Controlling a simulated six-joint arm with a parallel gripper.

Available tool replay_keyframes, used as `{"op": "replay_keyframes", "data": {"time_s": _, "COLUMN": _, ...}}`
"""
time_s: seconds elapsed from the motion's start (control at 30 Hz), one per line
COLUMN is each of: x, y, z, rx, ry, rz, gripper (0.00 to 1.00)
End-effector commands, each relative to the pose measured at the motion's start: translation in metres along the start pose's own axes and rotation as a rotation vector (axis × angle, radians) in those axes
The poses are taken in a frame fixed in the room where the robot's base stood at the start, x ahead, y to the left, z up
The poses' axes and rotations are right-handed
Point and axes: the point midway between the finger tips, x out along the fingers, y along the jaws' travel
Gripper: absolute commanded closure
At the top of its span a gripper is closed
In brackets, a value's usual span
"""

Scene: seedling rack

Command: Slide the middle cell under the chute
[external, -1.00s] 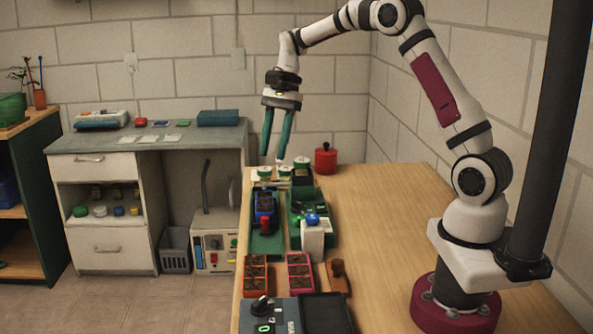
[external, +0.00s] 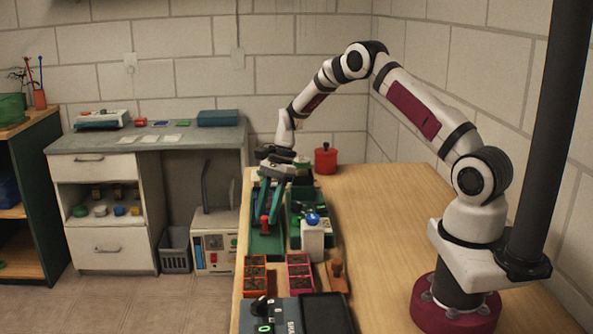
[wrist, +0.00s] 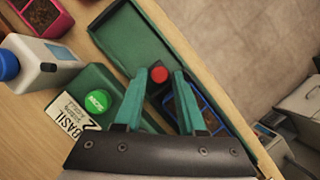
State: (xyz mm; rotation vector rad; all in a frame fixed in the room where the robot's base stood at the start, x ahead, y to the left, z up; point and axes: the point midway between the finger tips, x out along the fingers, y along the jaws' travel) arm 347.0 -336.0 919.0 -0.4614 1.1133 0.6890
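A blue-framed seedling tray (wrist: 209,115) with soil-filled cells lies in the long green channel (wrist: 124,37); my right finger covers part of it in the wrist view. A round red knob (wrist: 159,75) stands at the tray's near end. It also shows in the external view (external: 264,221). My gripper (wrist: 160,76) is low over the channel with its green fingers open, one on each side of the knob. Small gaps seem to show between knob and fingers. Which cell is the middle one is hard to tell, and I cannot make out a chute.
Beside the channel lie a green case (wrist: 120,74) with a green cap (wrist: 97,101) and a BASIL 2 label (wrist: 74,112). A white bottle with a blue cap (external: 312,218) stands close by. Orange (external: 255,271) and pink (external: 300,270) seedling trays lie nearer.

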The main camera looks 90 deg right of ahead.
Motion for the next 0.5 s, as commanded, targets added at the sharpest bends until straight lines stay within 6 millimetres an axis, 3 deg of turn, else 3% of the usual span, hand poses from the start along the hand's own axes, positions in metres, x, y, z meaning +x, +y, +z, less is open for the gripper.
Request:
{"op": "replay_keyframes", "data": {"time_s": 0.23, "x": 0.0009, "y": 0.0001, "z": 0.0002, "rx": -0.001, "ry": 0.000, "rz": 0.000, "gripper": 0.61}}
{"op": "replay_keyframes", "data": {"time_s": 0.43, "x": 0.0006, "y": 0.0000, "z": 0.0003, "rx": -0.001, "ry": 0.000, "rz": 0.000, "gripper": 0.97}}
{"op": "replay_keyframes", "data": {"time_s": 0.5, "x": 0.0005, "y": 0.0000, "z": 0.0003, "rx": -0.001, "ry": 0.000, "rz": 0.000, "gripper": 1.00}}
